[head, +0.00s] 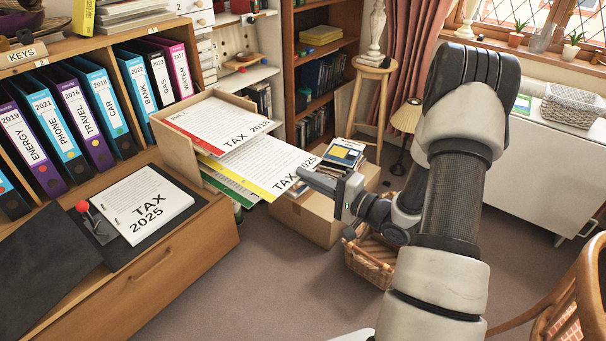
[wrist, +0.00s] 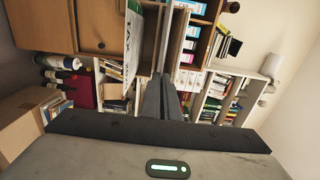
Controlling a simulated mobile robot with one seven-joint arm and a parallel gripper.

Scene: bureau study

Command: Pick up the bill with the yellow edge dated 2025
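The bill with the yellow edge, marked TAX 2025 (head: 268,168), sticks far out of the wooden letter tray (head: 176,152). Its right corner is at my gripper (head: 322,181). In the wrist view, the two dark fingers (wrist: 168,98) are together, with a thin sheet seen edge-on between them. A red-edged bill marked TAX 2018 (head: 215,120) lies above it in the tray. A green-edged bill (head: 232,184) lies below, mostly hidden.
An open binder with another TAX 2025 page (head: 148,203) lies on the wooden cabinet (head: 165,262). Ring binders (head: 68,122) stand behind. A cardboard box (head: 310,217) with books on it and a wicker basket (head: 368,262) stand below my gripper. Open floor lies in front.

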